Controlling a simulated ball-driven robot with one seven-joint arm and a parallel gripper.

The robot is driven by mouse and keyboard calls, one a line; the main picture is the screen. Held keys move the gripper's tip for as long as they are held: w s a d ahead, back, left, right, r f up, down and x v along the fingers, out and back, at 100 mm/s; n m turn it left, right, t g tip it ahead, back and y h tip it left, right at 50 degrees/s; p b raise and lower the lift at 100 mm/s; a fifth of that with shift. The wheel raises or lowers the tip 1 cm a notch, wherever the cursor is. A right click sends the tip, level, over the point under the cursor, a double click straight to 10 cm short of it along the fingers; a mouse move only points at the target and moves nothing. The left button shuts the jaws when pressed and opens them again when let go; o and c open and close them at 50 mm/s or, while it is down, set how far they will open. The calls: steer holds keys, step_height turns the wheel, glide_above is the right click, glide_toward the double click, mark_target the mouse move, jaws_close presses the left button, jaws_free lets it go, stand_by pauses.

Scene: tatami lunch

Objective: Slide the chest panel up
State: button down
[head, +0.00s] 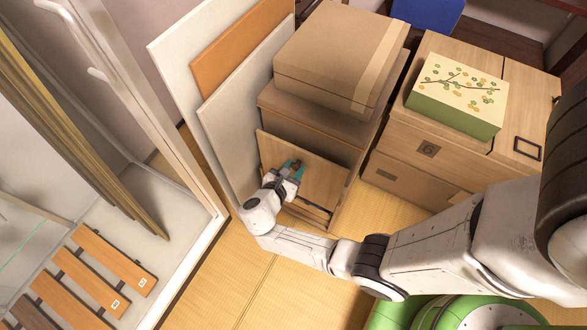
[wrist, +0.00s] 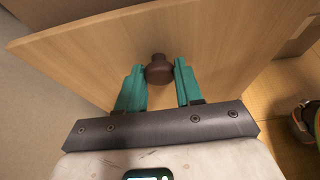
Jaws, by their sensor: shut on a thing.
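The chest panel (head: 320,177) is a light wooden board on the front of the low wooden chest (head: 345,128), and it also fills much of the wrist view (wrist: 225,45). Its round dark-brown knob (wrist: 158,68) sits between the two teal fingers of my gripper (head: 291,168). The fingers are shut on the knob, one on each side, in the wrist view (wrist: 159,76). In the head view the gripper hides most of the knob. A dark opening (head: 308,208) shows below the panel's lower edge.
A cardboard box (head: 335,55) stands on the chest. White and orange boards (head: 240,45) lean close on its left. A wooden cabinet (head: 465,165) with a green patterned box (head: 457,95) stands on the right. Tatami floor (head: 285,285) is clear in front.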

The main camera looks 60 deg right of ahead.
steer(key=shift+r+p, duration=0.95)
steer(key=shift+r, duration=0.65)
steer(key=c, duration=0.7)
jaws_free()
steer(key=shift+c, duration=0.2)
steer(key=p+v, duration=0.1)
steer(key=v, duration=1)
steer(key=shift+s+d, duration=0.1)
